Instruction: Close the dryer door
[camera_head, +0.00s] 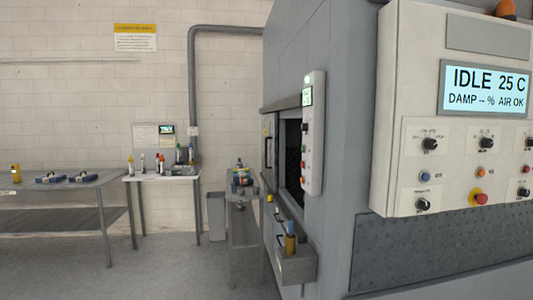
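A large grey machine (345,140) fills the middle and right. A dark opening (293,160) shows in its side face, seen at a steep angle. A narrow grey panel with a handle (269,152) stands at the left edge of this opening; I cannot tell whether it is the dryer door. A white control box (410,110) at the right has a lit display (486,88) reading "IDLE 25 C, DAMP -- %, AIR OK". Neither of my grippers shows in the head view.
A small control panel (313,135) and a grey ledge (296,264) stick out from the machine. A small cart (243,202) stands close beside it. Tables with bottles (161,164) and blue cases (83,177) line the back wall. Open floor (170,275) lies at the lower left.

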